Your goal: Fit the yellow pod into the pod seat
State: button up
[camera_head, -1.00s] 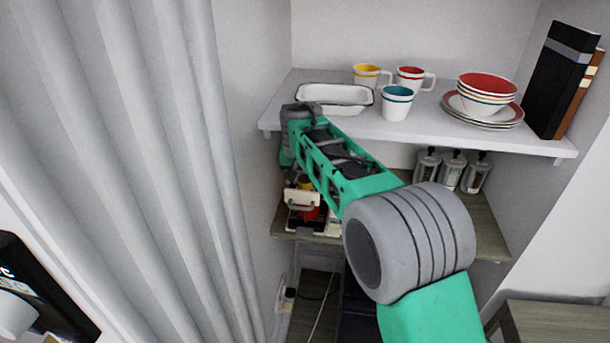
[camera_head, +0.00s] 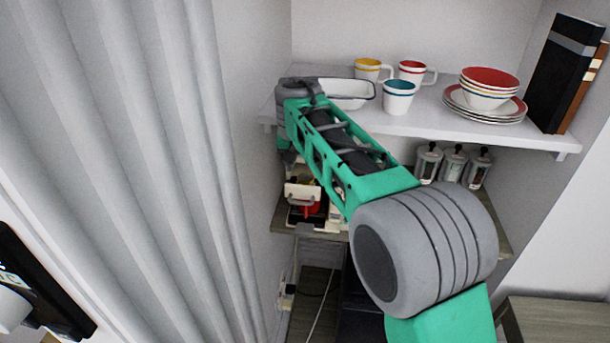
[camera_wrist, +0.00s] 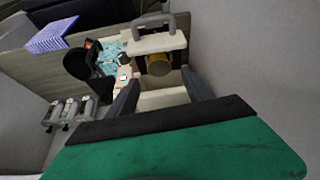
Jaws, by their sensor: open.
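The yellow pod (camera_wrist: 158,66) shows in the wrist view as a short yellow cylinder at the white pod machine (camera_wrist: 156,42), just below its handled part. I cannot tell whether the pod is seated, because the pod seat is not clearly visible. My gripper (camera_wrist: 160,77) is open, with one dark finger on each side of the pod's line. The pod appears at or just beyond the fingertips, and no firm contact shows. In the head view the machine (camera_head: 302,194) stands on the lower shelf, partly behind my arm; the gripper is hidden there.
The upper shelf (camera_head: 430,122) above the machine holds a white tray (camera_head: 350,94), cups and stacked bowls. A side wall is close left of the machine.

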jog(key=v, duration=0.7)
jog(key=s+d+f, duration=0.4)
jog(key=s+d, duration=0.7)
jog(key=s, duration=0.1)
jog(key=s+d+f+n+g, duration=0.1)
jog(key=s+d+f, duration=0.1)
jog(key=s+f, duration=0.8)
jog(key=s, duration=0.4)
jog(key=shift+s+d+f+y, duration=0.2)
jog(key=shift+s+d+y, duration=0.1)
jog(key=shift+d, duration=0.1)
